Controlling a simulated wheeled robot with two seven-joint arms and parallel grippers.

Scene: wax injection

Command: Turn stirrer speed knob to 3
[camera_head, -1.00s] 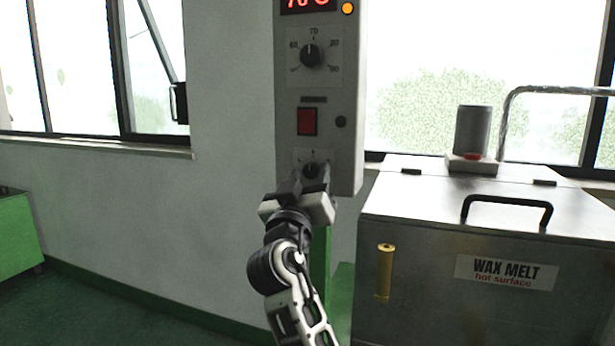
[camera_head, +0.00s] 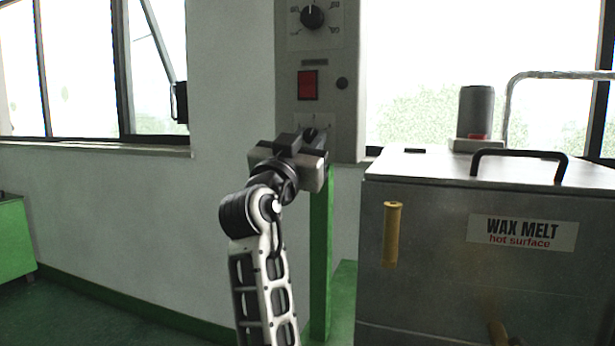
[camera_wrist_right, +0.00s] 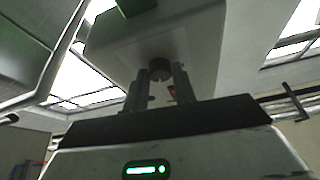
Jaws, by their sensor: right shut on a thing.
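My left gripper is not in view.
Above are a red switch (camera_head: 307,85) and a larger black temperature knob (camera_head: 312,17). The steel wax melt tank (camera_head: 440,285), with a black handle (camera_head: 520,154) and brass lever (camera_head: 392,235), stands close on the right.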

